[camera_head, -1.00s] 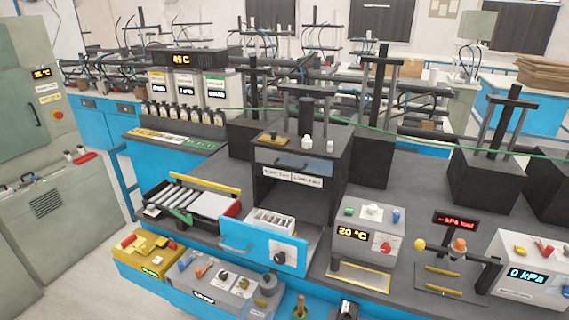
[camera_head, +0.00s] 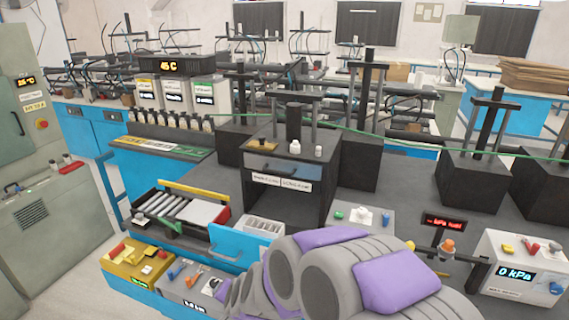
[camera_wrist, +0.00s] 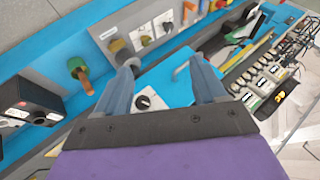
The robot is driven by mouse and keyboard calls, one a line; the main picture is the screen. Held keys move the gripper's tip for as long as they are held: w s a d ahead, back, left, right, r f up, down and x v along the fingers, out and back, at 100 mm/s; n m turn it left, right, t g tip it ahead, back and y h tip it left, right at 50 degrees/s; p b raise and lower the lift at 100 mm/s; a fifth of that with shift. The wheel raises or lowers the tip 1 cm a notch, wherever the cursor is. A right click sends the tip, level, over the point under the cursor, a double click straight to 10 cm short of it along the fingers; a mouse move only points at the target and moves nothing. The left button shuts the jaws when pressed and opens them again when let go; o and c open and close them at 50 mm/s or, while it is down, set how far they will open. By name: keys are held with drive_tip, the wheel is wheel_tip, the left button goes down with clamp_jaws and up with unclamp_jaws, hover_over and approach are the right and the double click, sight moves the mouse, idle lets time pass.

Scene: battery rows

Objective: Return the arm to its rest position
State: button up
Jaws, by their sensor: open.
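My arm (camera_head: 345,275), grey with purple panels, rises into the lower middle of the head view. It covers the lower front of the bench there. My gripper (camera_wrist: 162,66) shows in the wrist view with its two blue-grey fingers spread apart and nothing held between them. The gripper's fingers cannot be made out in the head view.
A blue drawer front (camera_head: 232,246) stands out from the black cabinet (camera_head: 283,210), with a white slotted holder (camera_head: 262,228) behind it. A tray of grey rods (camera_head: 170,206) lies to the left. A kPa box (camera_head: 518,268) stands at the right. Open floor is at the left.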

drive_tip(key=s+d+r+n+g+h, duration=0.1)
drive_tip(key=s+d+r+g, duration=0.2)
drive_tip(key=s+d, duration=0.6)
drive_tip(key=s+d+r+n+g+h, duration=0.2)
drive_tip(key=s+d+r, duration=0.2)
drive_tip(key=s+d, duration=0.5)
drive_tip(key=s+d+r+n+g+h, duration=0.1)
drive_tip(key=s+d+r+g, duration=0.2)
drive_tip(key=s+d, duration=0.6)
drive_tip(key=s, duration=0.5)
drive_tip(key=shift+d+r+n+g, duration=0.25)
drive_tip(key=shift+d+n+g, duration=0.05)
drive_tip(key=shift+d+n, duration=0.1)
